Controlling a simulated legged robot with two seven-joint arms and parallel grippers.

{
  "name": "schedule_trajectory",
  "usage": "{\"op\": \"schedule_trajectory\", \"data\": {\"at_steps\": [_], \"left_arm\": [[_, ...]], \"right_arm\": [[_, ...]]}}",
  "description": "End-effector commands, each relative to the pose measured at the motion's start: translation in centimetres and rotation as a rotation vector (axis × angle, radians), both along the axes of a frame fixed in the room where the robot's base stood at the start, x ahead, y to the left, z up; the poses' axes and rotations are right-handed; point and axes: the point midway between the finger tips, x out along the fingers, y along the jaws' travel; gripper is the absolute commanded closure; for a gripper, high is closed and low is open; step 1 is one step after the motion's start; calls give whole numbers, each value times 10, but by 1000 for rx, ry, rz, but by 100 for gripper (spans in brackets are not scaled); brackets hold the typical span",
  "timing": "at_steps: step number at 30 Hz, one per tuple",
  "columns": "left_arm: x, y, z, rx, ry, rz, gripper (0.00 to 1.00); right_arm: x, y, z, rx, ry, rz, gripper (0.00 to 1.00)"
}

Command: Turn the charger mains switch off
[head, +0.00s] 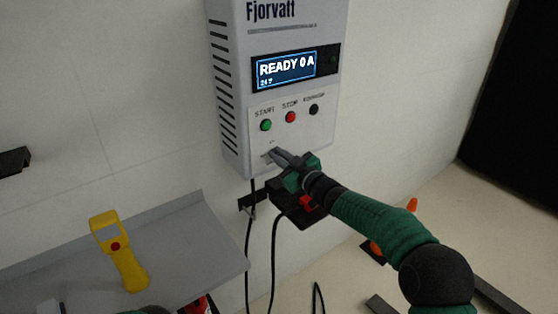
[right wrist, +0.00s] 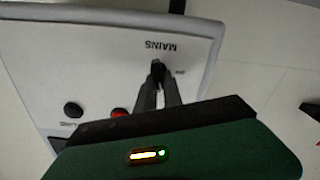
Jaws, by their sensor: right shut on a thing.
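The charger (head: 285,85) is a light grey wall box marked Fjorvatt, and its lit display (head: 286,67) reads READY 0 A. A green, a red and a black button sit in a row below the display. My right gripper (head: 273,155) is at the lower front of the charger, below the green button. In the right wrist view, its fingers (right wrist: 157,82) are shut on a small dark mains switch (right wrist: 157,68) beside the upside-down label MAINS. The fingers hide most of the switch, so its position cannot be read. My left gripper is not clearly in view.
A grey shelf (head: 195,240) at the lower left carries a yellow handheld tool (head: 119,252) with a red button. Black cables (head: 273,265) hang below the charger. A dark bracket (head: 290,212) with a red part is under my right gripper. Orange cones stand on the floor at right.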

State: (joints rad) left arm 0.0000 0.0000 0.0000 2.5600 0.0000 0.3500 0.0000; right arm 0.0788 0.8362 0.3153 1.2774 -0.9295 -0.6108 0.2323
Motion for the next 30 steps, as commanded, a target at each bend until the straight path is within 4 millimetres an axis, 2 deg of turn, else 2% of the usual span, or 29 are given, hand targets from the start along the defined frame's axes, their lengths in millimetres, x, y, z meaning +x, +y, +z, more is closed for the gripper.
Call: {"op": "schedule_trajectory", "data": {"at_steps": [1,30], "left_arm": [[0,0,-9,0,0,0,100],[0,0,-85,0,0,0,100]], "right_arm": [[0,1,-5,-38,-26,0,100],[-5,7,-14,-773,-559,4,100]]}}
